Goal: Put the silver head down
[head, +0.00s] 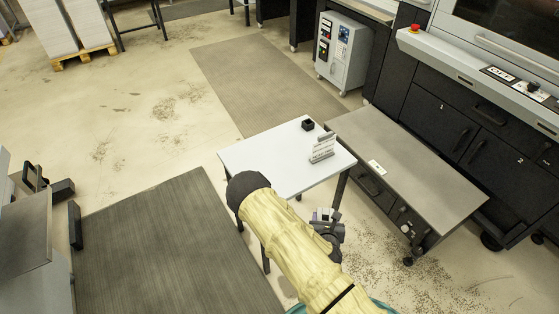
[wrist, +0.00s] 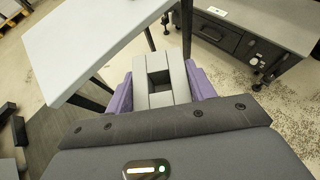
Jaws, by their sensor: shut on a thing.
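The silver head (wrist: 158,99) is a grey block with a dark square opening, seen in the wrist view between the purple fingers of my gripper (wrist: 160,84). My gripper is shut on it. In the head view my gripper (head: 326,217) is small and partly hidden behind my arm, low beside the front right corner of the white table (head: 265,160). The silver head appears held clear of the table, off its edge. The wrist view shows the white table (wrist: 85,40) to the upper left of the head.
The left part of the tabletop is clear. A grey low bench (head: 410,170) with drawers stands to the right, also in the wrist view (wrist: 265,20).

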